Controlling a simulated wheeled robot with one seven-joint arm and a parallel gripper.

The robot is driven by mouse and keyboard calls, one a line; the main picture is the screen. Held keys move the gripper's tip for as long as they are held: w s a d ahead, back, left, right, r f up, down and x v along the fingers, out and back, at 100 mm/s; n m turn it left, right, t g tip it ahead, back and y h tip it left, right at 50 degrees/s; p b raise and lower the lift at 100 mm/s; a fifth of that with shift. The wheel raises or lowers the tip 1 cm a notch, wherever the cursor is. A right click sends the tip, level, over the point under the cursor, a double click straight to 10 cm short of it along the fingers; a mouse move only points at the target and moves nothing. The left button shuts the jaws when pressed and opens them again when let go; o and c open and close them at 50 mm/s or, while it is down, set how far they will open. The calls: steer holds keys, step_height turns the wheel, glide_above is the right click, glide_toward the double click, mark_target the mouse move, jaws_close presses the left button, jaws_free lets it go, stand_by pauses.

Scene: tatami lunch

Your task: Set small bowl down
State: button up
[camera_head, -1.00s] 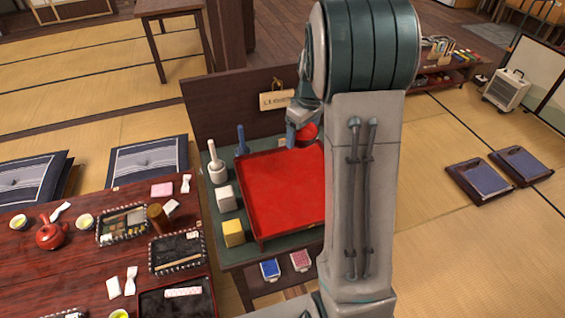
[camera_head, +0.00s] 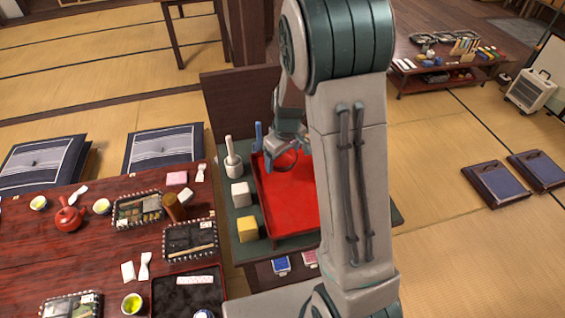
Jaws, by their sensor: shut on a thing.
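The small bowl (camera_head: 287,157) is red and is held at my gripper, over the back part of the red tray (camera_head: 284,208). My gripper (camera_head: 279,163) is shut on the bowl. It hangs below my arm, left of the big arm link. Whether the bowl touches the tray floor cannot be told, as both are red. My arm hides the right part of the tray.
A white mortar with pestle (camera_head: 233,165), a white block (camera_head: 240,194) and a yellow block (camera_head: 247,229) stand left of the tray. A dark panel (camera_head: 224,105) rises behind. The lunch table (camera_head: 90,240) is crowded. The tray's visible front is bare.

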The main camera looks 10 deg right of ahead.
mark_target(282, 164)
steer(key=shift+f, duration=1.85)
steer(key=shift+f, duration=0.15)
steer(key=o, duration=1)
